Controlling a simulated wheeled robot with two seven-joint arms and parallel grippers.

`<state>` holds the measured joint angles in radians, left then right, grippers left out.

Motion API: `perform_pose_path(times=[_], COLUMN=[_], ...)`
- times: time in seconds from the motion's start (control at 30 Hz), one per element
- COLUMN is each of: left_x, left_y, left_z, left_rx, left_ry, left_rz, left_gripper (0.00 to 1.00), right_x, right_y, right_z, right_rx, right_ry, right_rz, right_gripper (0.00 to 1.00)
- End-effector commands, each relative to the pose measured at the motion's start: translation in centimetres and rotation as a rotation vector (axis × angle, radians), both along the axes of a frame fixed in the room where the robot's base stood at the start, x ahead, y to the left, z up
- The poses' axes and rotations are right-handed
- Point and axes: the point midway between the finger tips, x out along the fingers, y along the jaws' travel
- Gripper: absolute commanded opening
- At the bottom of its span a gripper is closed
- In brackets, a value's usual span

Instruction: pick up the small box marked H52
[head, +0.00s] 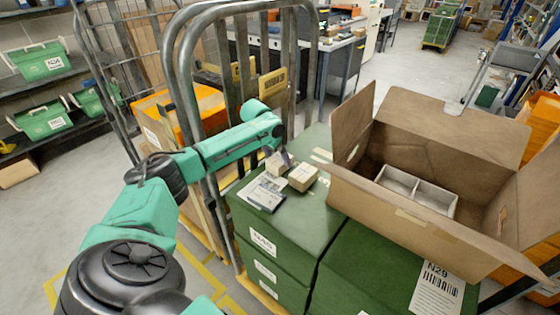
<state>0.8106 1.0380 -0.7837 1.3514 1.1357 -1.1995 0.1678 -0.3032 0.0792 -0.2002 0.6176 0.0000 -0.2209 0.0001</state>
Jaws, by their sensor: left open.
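Two small cardboard boxes stand on the green crate lid (325,205). The right small box (303,177) is tan with a pale label. The left small box (274,164) is partly covered by my gripper. I cannot read H52 on either one. My left gripper (284,158) is open, low over the lid at the left small box. Its fingers are small and dark here, and I cannot tell whether they touch the box. My right gripper is not in view.
A flat printed packet (263,193) lies in front of the small boxes. A grey cage rail (190,120) rises beside my left arm. A green crate marked N29 (365,265) is in front.

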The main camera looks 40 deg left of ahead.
Motion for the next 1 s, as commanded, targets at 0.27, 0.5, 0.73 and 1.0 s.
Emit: perform_pose_path(times=[0.27,0.5,0.73,1.0], left_x=[1.4,1.4,1.4,1.4], left_y=[0.2,0.2,0.2,0.2], left_z=[-3.0,-3.0,-3.0,-2.0], left_rx=[0.001,0.000,0.000,-0.001], left_ry=[-0.001,-0.001,-0.001,-0.003], left_rz=[0.000,-0.001,-0.001,-0.001], left_gripper=[1.00,0.62,0.16,0.16], right_x=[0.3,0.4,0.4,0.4], right_y=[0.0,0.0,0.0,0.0], right_z=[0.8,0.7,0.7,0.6], right_rx=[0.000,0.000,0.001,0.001], right_ry=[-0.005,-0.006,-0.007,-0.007], right_rz=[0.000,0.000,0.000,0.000], right_gripper=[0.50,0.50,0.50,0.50])
